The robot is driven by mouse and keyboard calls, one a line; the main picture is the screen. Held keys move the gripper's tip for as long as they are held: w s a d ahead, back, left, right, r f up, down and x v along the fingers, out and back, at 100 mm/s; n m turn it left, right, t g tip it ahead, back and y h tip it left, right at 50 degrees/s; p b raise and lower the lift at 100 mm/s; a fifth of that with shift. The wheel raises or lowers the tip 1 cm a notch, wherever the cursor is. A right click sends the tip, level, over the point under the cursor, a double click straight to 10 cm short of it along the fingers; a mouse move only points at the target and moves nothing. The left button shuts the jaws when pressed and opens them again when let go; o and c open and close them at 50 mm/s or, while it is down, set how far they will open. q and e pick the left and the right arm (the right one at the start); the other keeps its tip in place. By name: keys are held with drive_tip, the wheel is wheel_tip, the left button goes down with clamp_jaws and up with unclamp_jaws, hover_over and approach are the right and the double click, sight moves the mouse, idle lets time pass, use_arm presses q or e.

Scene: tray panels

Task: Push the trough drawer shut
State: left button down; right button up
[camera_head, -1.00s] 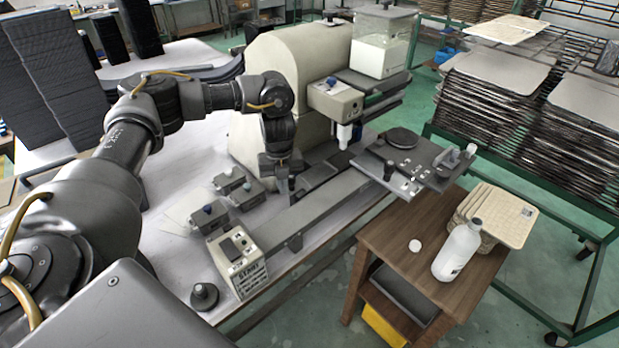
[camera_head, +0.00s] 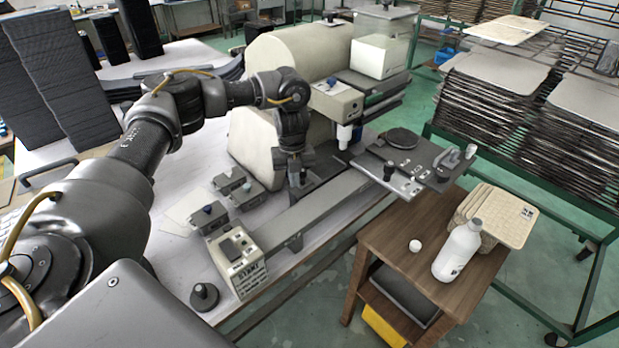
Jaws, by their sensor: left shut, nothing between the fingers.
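A large beige machine (camera_head: 300,60) stands on the white table. A low dark grey drawer-like part (camera_head: 325,168), apparently the trough drawer, lies at its base behind a long grey rail. My left gripper (camera_head: 300,184) points down at this part, close to the machine's front. Its fingers are shut with nothing between them. The gripper and wrist hide some of the dark part, so I cannot tell how far the drawer stands out or whether the fingers touch it. My right gripper is out of view.
A grey rail (camera_head: 315,208) runs along the table front. Small knobbed blocks (camera_head: 212,217) and a labelled control box (camera_head: 238,262) stand left of it. A plate on a slide (camera_head: 408,165) juts out right. A wooden stand holds a white bottle (camera_head: 457,250).

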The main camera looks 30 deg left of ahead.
sight(305, 172)
use_arm(q)
drive_tip(key=shift+w+d, duration=0.2)
drive_tip(key=shift+w, duration=0.4)
drive_tip(key=shift+w+d+b, duration=0.2)
drive_tip(key=shift+w+d, duration=0.1)
drive_tip(key=shift+w, duration=0.65)
drive_tip(key=shift+w+d+b, duration=0.15)
drive_tip(key=shift+w+d, duration=0.15)
drive_tip(key=shift+w, duration=0.65)
drive_tip(key=shift+s+a+r+p, duration=0.1)
drive_tip(key=shift+s+a+p, duration=0.1)
drive_tip(key=shift+s+p, duration=0.4)
wheel_tip(305, 172, up, 7)
drive_tip(key=p, duration=0.7)
